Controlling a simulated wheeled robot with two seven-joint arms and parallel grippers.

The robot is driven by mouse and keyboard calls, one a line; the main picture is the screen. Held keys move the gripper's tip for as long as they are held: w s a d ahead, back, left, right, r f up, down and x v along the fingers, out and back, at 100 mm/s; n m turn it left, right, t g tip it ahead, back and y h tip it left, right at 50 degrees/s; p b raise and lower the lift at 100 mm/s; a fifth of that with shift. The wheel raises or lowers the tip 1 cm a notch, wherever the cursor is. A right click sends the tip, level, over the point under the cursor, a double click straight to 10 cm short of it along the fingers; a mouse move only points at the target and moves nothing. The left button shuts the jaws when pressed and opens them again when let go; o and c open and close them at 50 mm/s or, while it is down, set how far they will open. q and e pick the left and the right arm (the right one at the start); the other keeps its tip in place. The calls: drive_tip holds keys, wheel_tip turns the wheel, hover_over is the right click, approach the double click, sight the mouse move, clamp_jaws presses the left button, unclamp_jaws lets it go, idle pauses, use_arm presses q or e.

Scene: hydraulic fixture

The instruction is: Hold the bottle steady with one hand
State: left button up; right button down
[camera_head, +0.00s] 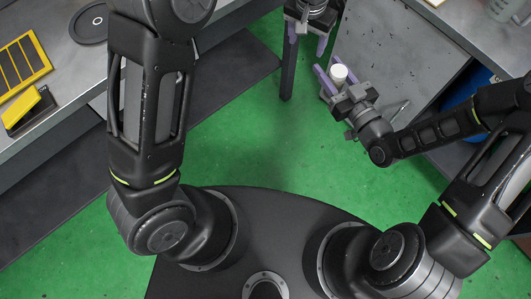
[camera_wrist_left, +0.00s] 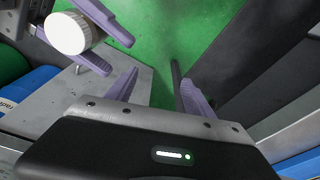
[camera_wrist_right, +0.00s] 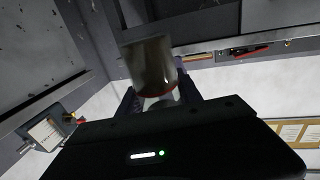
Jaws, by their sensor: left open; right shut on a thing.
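The bottle shows its white cap (camera_head: 339,73) in the head view, between the purple fingers of my right gripper (camera_head: 331,71). The ribbed white cap also shows large in the left wrist view (camera_wrist_left: 68,34), with right fingers on both sides. In the right wrist view the bottle (camera_wrist_right: 150,62) is a grey-brown cylinder with a red edge, gripped between the fingers. My right gripper is shut on it and holds it in the air. My left gripper (camera_head: 307,40) is open and empty, pointing down, apart from the bottle, a little farther away and to its left.
A grey workbench (camera_head: 85,70) at the left bears a yellow-edged organizer (camera_head: 22,65) and a round dark disc (camera_head: 90,22). A grey metal cabinet (camera_head: 400,60) stands at the right, with a blue drum (camera_head: 468,88) beside it. Green floor (camera_head: 260,140) between them is clear.

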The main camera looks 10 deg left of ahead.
use_arm(q)
drive_tip(key=s+a+f+h, duration=0.1)
drive_tip(key=s+a+f, duration=0.25)
drive_tip(key=f, duration=0.55)
drive_tip(key=s+a+f+h, duration=0.15)
drive_tip(key=s+f, duration=0.25)
drive_tip(key=f, duration=0.5)
drive_tip(key=s+f+n, duration=0.2)
drive_tip(key=s+f, duration=0.2)
drive_tip(key=s, duration=0.6)
drive_tip(key=s+f+n+g+h, duration=0.1)
drive_tip(key=s+f+n, duration=0.2)
drive_tip(key=s, duration=0.7)
drive_tip(key=shift+s+d+f+n, duration=0.2)
drive_tip(key=shift+f+n, duration=0.1)
drive_tip(key=shift+f, duration=0.6)
drive_tip(key=shift+w, duration=0.1)
